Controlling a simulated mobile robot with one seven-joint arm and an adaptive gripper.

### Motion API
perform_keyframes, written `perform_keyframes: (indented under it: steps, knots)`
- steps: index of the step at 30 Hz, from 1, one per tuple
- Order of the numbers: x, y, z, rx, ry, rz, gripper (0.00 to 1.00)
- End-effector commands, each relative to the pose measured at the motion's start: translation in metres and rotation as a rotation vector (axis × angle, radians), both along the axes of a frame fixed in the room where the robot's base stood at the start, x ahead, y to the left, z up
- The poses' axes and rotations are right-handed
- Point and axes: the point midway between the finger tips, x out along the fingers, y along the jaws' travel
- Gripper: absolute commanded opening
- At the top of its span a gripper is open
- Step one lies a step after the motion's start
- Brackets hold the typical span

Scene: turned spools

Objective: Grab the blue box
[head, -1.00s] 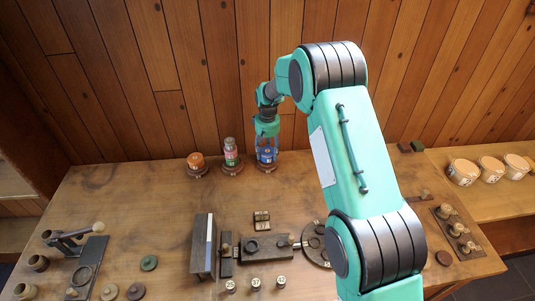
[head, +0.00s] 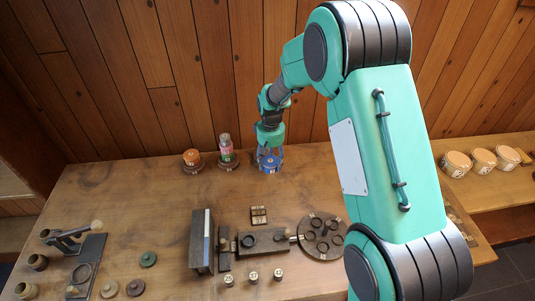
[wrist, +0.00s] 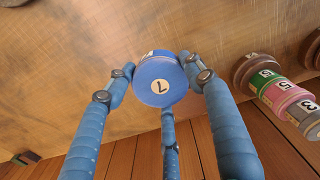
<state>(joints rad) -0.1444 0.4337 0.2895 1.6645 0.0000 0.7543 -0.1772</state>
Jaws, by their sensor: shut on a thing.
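The blue box (head: 270,165) is a short round blue piece at the back of the table. In the wrist view the blue box (wrist: 160,80) shows a pale disc marked 7 on its top. My gripper (head: 269,154) points down over it and is shut on it, with its three blue fingers around its side. In the wrist view bare tabletop shows beyond the box. I cannot tell how high its underside is above the table.
A stacked pink and green spool (head: 226,150) and an orange spool (head: 192,157) stand on dark bases to the left. The wooden wall (head: 180,80) is close behind.

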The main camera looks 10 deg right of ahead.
Motion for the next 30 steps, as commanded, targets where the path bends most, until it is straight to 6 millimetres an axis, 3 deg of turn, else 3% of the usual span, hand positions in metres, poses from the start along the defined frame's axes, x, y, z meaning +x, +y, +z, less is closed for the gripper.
perform_keyframes:
  steps: [10,30]
  knots:
    - [-0.031,-0.004,0.003,0.000,0.000,0.000,0.27]
    - [-0.034,-0.005,0.003,0.000,-0.001,0.000,0.27]
